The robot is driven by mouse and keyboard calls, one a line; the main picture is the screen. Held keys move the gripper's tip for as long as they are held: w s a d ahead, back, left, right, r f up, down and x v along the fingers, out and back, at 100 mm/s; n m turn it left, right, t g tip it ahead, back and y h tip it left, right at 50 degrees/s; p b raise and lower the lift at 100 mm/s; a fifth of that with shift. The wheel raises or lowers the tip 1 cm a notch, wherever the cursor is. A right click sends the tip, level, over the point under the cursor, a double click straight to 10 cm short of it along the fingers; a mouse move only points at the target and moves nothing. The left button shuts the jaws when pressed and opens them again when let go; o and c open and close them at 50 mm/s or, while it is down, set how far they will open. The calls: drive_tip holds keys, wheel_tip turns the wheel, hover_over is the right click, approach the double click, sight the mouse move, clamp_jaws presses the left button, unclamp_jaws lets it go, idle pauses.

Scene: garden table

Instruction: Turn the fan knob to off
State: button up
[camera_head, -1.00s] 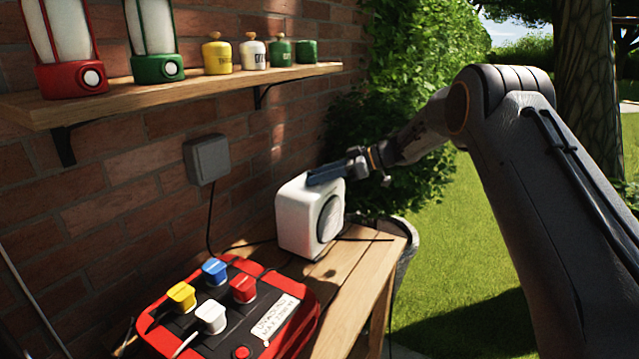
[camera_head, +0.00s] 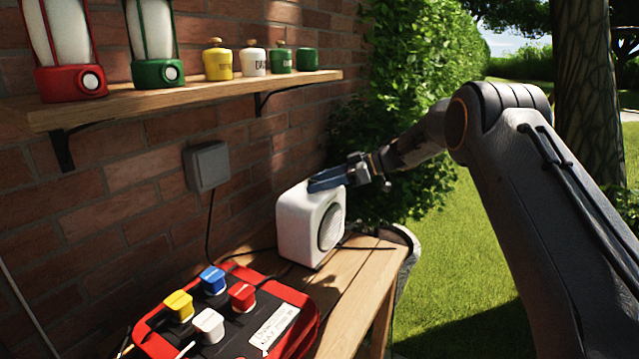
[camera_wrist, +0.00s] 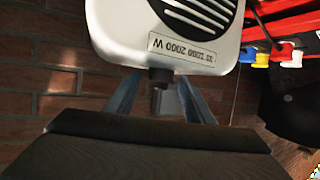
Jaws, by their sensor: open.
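The white box-shaped fan (camera_head: 300,222) with a round dark grille stands on the wooden table in the head view. My gripper (camera_head: 318,182) is at the top of the fan, its blue fingers reaching over it from the right. In the wrist view the fan's white body (camera_wrist: 140,35) shows its grille and a label marked with numbers. My gripper (camera_wrist: 158,95) is open, with a finger on either side of a small dark knob (camera_wrist: 160,76) at the fan's edge. I cannot tell whether the fingers touch the knob. The knob's setting cannot be read.
A red power strip box (camera_head: 290,338) with yellow, blue, red and white plugs sits at the table's front. A grey wall socket box (camera_head: 206,165) and a shelf (camera_head: 215,92) with lanterns and canisters are on the brick wall. Cables lie around the fan.

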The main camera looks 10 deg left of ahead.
drive_tip(key=b+v, duration=0.1)
drive_tip(key=v, duration=0.6)
drive_tip(key=shift+d+r, duration=0.2)
drive_tip(key=shift+d, duration=0.1)
